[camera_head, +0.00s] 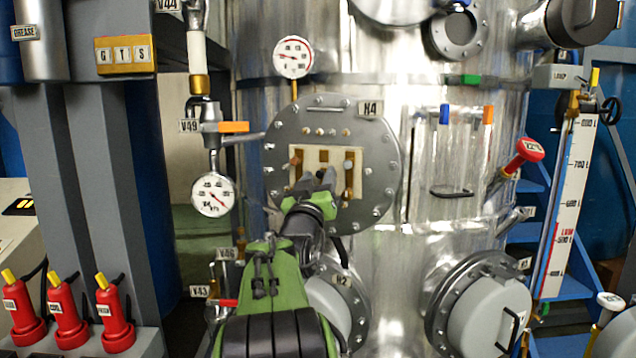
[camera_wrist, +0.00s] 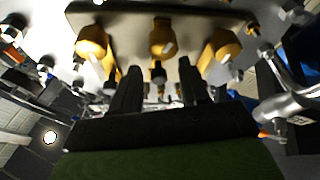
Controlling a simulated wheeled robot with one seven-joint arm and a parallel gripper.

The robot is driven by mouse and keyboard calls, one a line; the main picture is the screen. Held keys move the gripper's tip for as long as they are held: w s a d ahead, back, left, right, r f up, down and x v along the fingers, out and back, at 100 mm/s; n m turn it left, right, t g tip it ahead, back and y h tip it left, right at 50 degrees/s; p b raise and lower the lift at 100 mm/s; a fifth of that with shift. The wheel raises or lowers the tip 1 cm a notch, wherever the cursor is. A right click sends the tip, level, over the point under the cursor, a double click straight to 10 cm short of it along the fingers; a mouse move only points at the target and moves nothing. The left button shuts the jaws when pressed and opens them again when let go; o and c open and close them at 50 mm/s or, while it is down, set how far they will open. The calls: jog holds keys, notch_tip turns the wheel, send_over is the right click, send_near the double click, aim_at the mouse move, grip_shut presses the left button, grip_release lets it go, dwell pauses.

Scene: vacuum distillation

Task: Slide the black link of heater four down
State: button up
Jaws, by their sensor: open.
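Heater four is a round grey bolted flange (camera_head: 385,165) with an H4 label (camera_head: 370,108), on the silvery vessel. A cream terminal board (camera_head: 325,155) with brass pieces sits at its centre. My gripper (camera_head: 322,180) is in front of the board's lower middle and covers part of it. In the wrist view, my gripper (camera_wrist: 160,84) is open, its two dark fingers apart below three brass terminals (camera_wrist: 163,38). A small dark-ended piece (camera_wrist: 158,72) shows between the fingers; I cannot tell whether it is the black link. No link is clearly visible in the head view.
A pressure gauge (camera_head: 293,57) stands above the flange and another gauge (camera_head: 212,194) hangs at left. The H2 cover (camera_head: 335,305) is below, beside my arm. A clear-fronted box (camera_head: 450,150) is on the right. Flange bolts surround the board.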

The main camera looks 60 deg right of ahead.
jog(key=b+v, duration=0.6)
jog(key=v, duration=0.9)
jog(key=shift+a+f, duration=0.15)
jog(key=shift+a, duration=0.2)
jog(key=shift+s, duration=0.1)
